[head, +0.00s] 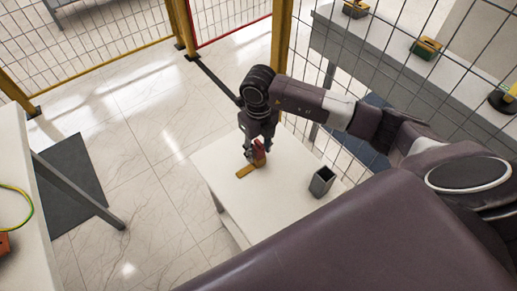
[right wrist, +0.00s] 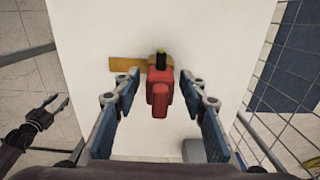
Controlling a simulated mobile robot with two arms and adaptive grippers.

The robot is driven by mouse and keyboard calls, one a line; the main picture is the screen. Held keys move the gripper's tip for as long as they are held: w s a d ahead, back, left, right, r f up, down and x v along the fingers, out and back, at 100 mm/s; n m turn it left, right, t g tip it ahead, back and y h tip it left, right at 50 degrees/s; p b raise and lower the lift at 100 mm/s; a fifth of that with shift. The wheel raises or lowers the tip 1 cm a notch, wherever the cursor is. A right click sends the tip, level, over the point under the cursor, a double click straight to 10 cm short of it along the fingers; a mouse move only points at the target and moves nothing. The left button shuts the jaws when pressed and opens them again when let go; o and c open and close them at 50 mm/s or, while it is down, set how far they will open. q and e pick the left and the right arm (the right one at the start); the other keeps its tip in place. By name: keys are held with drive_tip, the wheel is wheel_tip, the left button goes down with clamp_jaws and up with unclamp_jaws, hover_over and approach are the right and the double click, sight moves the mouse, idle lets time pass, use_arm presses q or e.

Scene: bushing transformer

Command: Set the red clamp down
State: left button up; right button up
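The red clamp (right wrist: 160,88) is between the fingers of my right gripper (right wrist: 158,88) in the right wrist view. Clear gaps show on both sides of it, so the gripper is open around it. The clamp is at a flat yellow-brown piece (right wrist: 126,64) on the white table; a dark tip with a yellowish part shows at its far end. In the head view the clamp (head: 259,152) is partly hidden by my right gripper (head: 253,150). A dark hand-like part, probably my left gripper (right wrist: 48,112), shows at the left of the right wrist view; its state is unclear.
A grey open-topped box (head: 321,181) stands on the small white table (head: 270,212), right of the clamp. The table's left part is bare. A wire fence (head: 340,75) runs behind it, with a long bench (head: 385,62) beyond. Another white table is at far left.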

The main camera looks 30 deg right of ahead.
drive_tip(key=shift+r, duration=0.1)
drive_tip(key=shift+r, duration=0.25)
wheel_tip(320, 180, up, 12)
drive_tip(key=shift+f+b, duration=0.15)
drive_tip(key=shift+b, duration=0.55)
